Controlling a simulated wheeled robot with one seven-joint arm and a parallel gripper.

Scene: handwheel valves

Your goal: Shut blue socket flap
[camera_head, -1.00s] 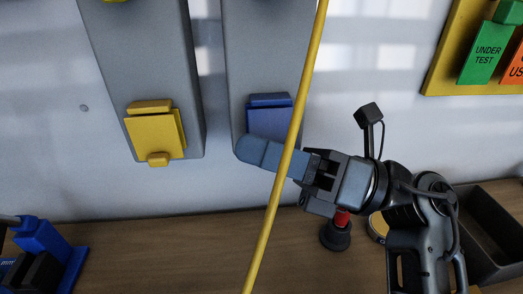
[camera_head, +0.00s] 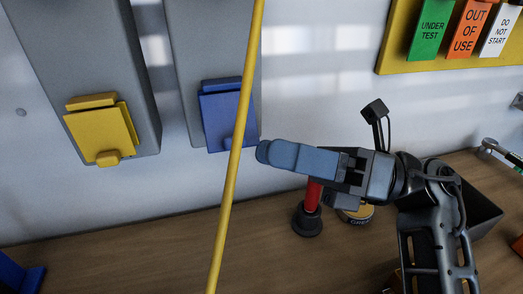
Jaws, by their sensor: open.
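The blue socket flap (camera_head: 216,118) hangs from its hinge at the top of a blue socket, low on a grey wall panel. It lies down over the socket front, with its small tab at the bottom. Whether it sits fully flush cannot be told. A yellow cable crosses in front of its right part. My gripper (camera_head: 265,152) is just right of and below the flap, pointing left, apart from it in the picture. It is open and holds nothing visible; the fingers overlap from this side, so their gap is hidden.
A yellow socket flap (camera_head: 100,133) hangs on the left panel. The yellow cable (camera_head: 232,160) runs from top to bottom left of my gripper. A red-handled tool with a black base (camera_head: 307,222), a round tin (camera_head: 357,215) and a dark bin (camera_head: 478,212) stand on the wooden bench.

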